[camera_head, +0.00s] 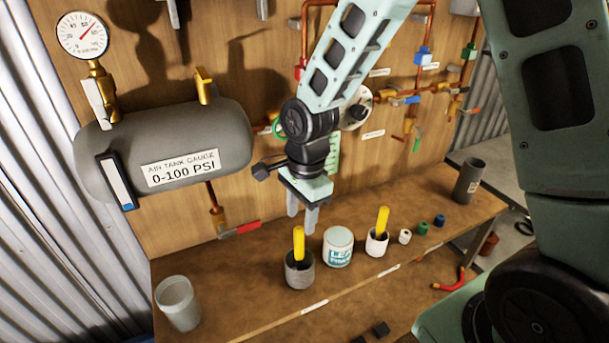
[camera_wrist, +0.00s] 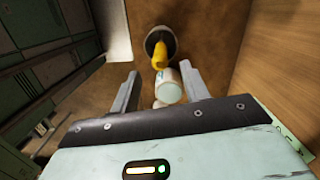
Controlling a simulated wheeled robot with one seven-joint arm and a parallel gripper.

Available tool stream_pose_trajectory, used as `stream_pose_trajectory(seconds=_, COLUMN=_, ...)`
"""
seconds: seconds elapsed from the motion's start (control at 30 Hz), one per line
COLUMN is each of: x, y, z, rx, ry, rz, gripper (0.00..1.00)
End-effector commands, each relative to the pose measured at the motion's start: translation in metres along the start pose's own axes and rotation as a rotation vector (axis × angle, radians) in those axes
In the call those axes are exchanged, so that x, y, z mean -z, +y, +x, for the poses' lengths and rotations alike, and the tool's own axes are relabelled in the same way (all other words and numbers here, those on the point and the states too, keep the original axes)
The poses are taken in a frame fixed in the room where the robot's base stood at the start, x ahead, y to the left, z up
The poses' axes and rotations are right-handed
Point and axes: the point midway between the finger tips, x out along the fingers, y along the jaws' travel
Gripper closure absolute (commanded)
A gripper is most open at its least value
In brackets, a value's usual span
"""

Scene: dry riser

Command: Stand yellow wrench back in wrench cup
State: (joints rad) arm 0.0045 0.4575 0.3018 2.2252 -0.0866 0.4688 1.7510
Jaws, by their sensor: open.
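A yellow wrench handle (camera_head: 299,242) stands upright in a dark grey cup (camera_head: 300,276) on the bench. Another yellow handle (camera_head: 383,218) stands, tilted slightly, in a white cup (camera_head: 376,247) to the right. The lower ends of both are hidden in the cups; which cup is the wrench cup I cannot tell. My gripper (camera_head: 302,222) is open and empty, pointing down near the grey cup's handle. In the wrist view a yellow handle (camera_wrist: 158,54) in a grey cup (camera_wrist: 171,35) lies beyond the open fingers (camera_wrist: 159,68), apart from them.
A white tin (camera_head: 338,247) stands between the two cups. A grey tumbler (camera_head: 178,303) is at the front left. Small white, green and blue pieces (camera_head: 422,228) and a dark cylinder (camera_head: 468,181) are on the right. An air tank (camera_head: 170,150) and pipework hang on the wooden wall.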

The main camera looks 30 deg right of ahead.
Motion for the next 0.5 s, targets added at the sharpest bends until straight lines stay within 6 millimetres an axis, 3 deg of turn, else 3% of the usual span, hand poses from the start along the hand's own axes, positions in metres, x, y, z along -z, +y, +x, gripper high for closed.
stream_pose_trajectory(seconds=0.3, x=0.0, y=-0.002, z=-0.072, rx=0.008, ry=0.0, rz=0.001, gripper=0.54)
stream_pose_trajectory(seconds=0.5, x=0.0, y=-0.001, z=-0.099, rx=0.003, ry=0.0, rz=0.001, gripper=0.54)
